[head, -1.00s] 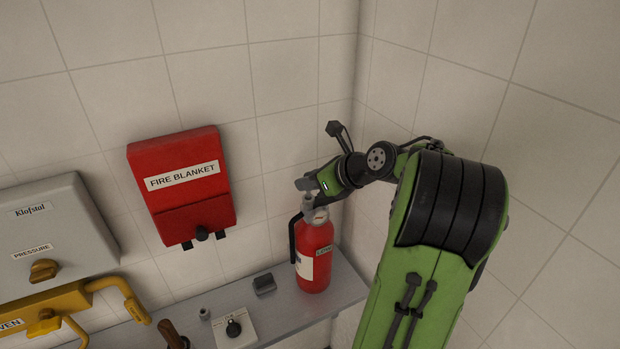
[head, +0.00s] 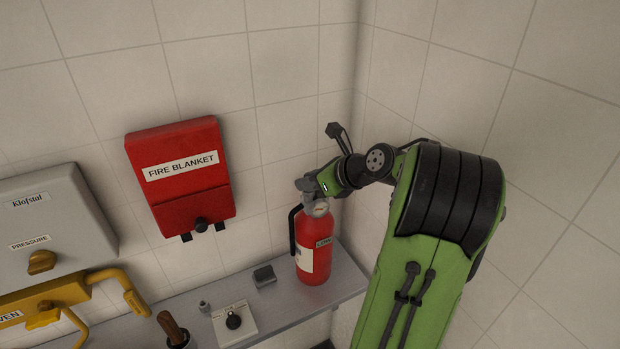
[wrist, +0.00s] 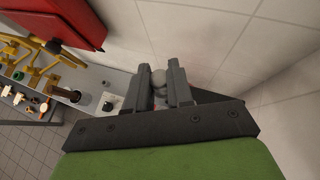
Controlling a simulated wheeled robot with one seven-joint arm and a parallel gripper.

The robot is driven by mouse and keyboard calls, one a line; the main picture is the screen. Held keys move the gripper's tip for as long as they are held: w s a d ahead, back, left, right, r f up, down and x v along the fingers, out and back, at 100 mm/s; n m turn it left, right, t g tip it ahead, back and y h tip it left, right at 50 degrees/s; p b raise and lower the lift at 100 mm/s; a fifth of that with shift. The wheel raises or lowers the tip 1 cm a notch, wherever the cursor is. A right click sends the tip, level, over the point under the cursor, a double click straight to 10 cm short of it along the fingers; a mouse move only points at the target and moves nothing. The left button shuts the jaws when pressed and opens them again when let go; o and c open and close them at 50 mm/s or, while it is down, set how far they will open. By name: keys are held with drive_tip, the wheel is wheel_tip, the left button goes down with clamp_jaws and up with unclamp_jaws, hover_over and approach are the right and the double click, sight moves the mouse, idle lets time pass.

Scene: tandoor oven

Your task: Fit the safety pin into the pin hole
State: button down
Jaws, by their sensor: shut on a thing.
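The red fire extinguisher (head: 318,254) stands upright on the grey shelf in the corner, with a black hose at its left and a gauge near its top. My gripper (head: 304,185) is at the top of the extinguisher. In the wrist view my gripper (wrist: 160,83) has its two dark fingers closed about a small rounded grey piece, which I take to be the safety pin (wrist: 158,77). The pin hole is hidden behind the gripper and the extinguisher's head. I cannot tell whether the pin touches the hole.
The red fire blanket box (head: 180,176) hangs on the tiled wall to the left. A small dark block (head: 264,277) and a white plate with a black knob (head: 234,322) are left of the extinguisher. The tiled side wall is close on the right.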

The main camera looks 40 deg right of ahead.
drive_tip(key=shift+f, duration=0.25)
drive_tip(key=c, duration=0.9)
unclamp_jaws()
drive_tip(key=p+v, duration=0.2)
drive_tip(key=shift+s+d+r, duration=0.1)
drive_tip(key=shift+s+r, duration=0.15)
drive_tip(key=shift+r, duration=0.15)
drive_tip(key=p+v, duration=0.1)
drive_tip(key=v, duration=0.4)
drive_tip(key=shift+s+f, duration=0.1)
drive_tip(key=shift+s, duration=0.1)
